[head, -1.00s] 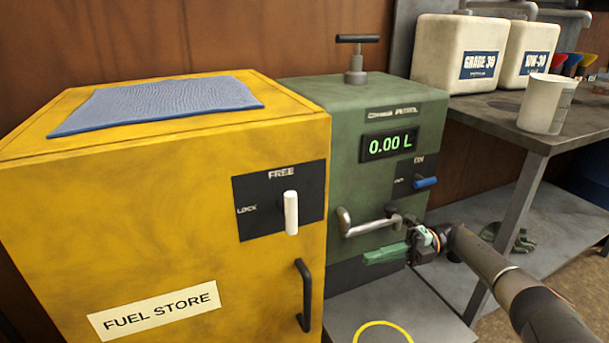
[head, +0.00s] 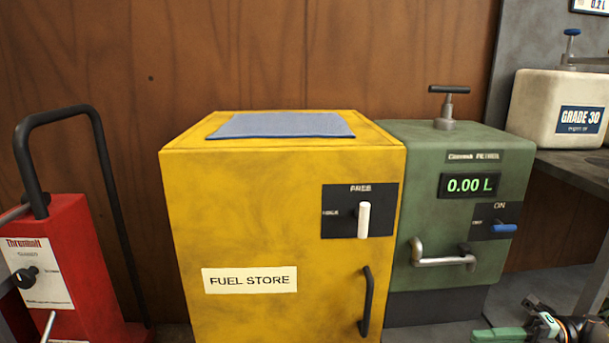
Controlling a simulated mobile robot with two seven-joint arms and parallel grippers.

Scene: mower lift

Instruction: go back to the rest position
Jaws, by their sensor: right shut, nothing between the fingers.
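My right gripper (head: 508,333) shows at the bottom right edge of the head view, in front of and below the green petrol dispenser (head: 475,155). Its green fingers are shut with nothing seen between them, and it is apart from the dispenser's metal spout (head: 440,260). Part of my right arm is cut off by the bottom edge. My left gripper is not in view.
The yellow fuel store (head: 215,220) stands in the middle, with a blue cloth (head: 280,125) on top and its white lever (head: 364,220) at FREE. A red machine (head: 60,260) with a black handle stands left. A white GRADE 30 container (head: 535,110) sits on the right bench.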

